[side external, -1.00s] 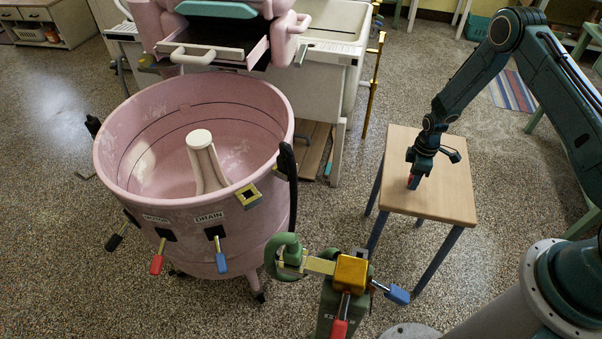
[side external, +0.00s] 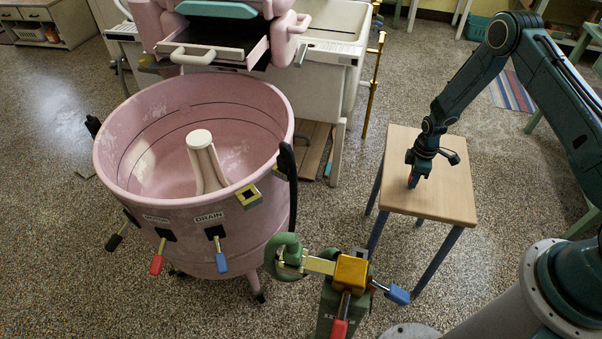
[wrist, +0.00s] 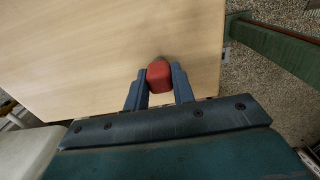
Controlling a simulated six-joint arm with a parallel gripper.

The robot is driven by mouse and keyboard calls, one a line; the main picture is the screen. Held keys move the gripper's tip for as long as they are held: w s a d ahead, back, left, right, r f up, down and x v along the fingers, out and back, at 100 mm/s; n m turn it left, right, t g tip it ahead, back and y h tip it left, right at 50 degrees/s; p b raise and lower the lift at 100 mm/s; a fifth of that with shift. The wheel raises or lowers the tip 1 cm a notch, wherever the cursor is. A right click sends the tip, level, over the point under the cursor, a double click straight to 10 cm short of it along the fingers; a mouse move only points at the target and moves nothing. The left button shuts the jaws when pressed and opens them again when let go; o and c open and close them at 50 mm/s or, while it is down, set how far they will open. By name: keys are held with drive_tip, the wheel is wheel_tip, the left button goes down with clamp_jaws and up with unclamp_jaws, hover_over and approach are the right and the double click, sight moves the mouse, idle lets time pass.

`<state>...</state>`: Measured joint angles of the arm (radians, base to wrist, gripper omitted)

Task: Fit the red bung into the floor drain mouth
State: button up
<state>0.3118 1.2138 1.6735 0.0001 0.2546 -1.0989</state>
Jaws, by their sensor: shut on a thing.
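The red bung (wrist: 159,77) sits between the two blue fingers of my gripper (wrist: 157,84) in the wrist view, just over the pale wooden stool top (wrist: 80,60). My gripper is shut on it. In the side external view my gripper (side external: 413,181) points down at the stool top (side external: 440,202), and its fingers hide the bung there. I cannot tell whether the bung still touches the wood. I cannot make out the floor drain mouth in either view.
A large pink washer tub (side external: 190,205) stands at left, with a DRAIN label and coloured levers. A green stand with a brass valve (side external: 350,273) and blue and red handles stands between tub and stool. Speckled floor lies open behind the stool.

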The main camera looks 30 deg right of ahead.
drive_tip(key=shift+r, duration=0.25)
drive_tip(key=shift+r, duration=2.25)
drive_tip(key=shift+r, duration=0.5)
wheel_tip(320, 180, up, 4)
drive_tip(key=s+a+n, duration=0.2)
drive_tip(key=a+n, duration=0.3)
drive_tip(key=a, duration=0.5)
drive_tip(key=s+a+n, duration=0.3)
drive_tip(key=a+n, duration=0.1)
drive_tip(key=a, duration=0.6)
wheel_tip(320, 180, down, 22)
drive_tip(key=shift+w, duration=0.35)
